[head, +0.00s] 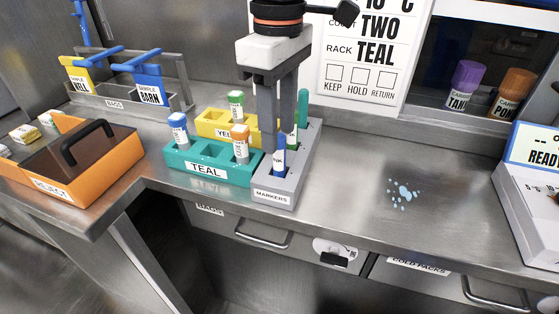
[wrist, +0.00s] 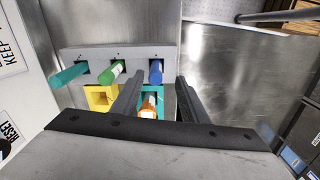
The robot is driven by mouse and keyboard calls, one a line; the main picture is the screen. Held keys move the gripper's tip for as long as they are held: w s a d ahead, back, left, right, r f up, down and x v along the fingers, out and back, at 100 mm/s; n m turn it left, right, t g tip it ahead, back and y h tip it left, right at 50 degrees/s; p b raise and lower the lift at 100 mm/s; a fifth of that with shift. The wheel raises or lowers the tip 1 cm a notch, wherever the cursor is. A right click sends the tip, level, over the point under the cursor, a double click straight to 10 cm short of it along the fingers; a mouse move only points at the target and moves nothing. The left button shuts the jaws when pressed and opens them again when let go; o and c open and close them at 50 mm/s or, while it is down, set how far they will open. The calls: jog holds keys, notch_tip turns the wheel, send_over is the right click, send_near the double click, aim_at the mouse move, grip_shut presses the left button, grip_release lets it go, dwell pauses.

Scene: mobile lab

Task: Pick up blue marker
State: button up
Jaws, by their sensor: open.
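The blue marker (head: 280,163) stands upright in the front slot of the grey rack labelled MARKERS (head: 272,196). In the wrist view the blue marker (wrist: 156,72) lies in line with the gap between my fingers, near the tips. My gripper (head: 279,142) points down over the rack, open and empty. Its fingers (wrist: 160,82) are apart in the wrist view. I cannot tell whether they touch the marker. A green marker (wrist: 112,73) and a teal marker (wrist: 69,75) stand in the same rack, and my fingers partly hide the green one in the head view.
A teal rack (head: 205,168) with blue-capped and orange-capped tubes stands close on the left, a yellow rack (head: 214,124) behind it. An orange REJECT box (head: 75,185) is farther left.

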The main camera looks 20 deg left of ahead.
aim_at(279, 155)
jog(key=shift+w+a+f, duration=0.1)
jog(key=shift+w+f, duration=0.1)
jog(key=shift+f, duration=1.55)
jog(key=shift+w+a+f, duration=0.1)
jog(key=shift+w+f, duration=0.1)
jog(key=shift+f, duration=1.55)
jog(key=shift+c, duration=0.5)
grip_shut()
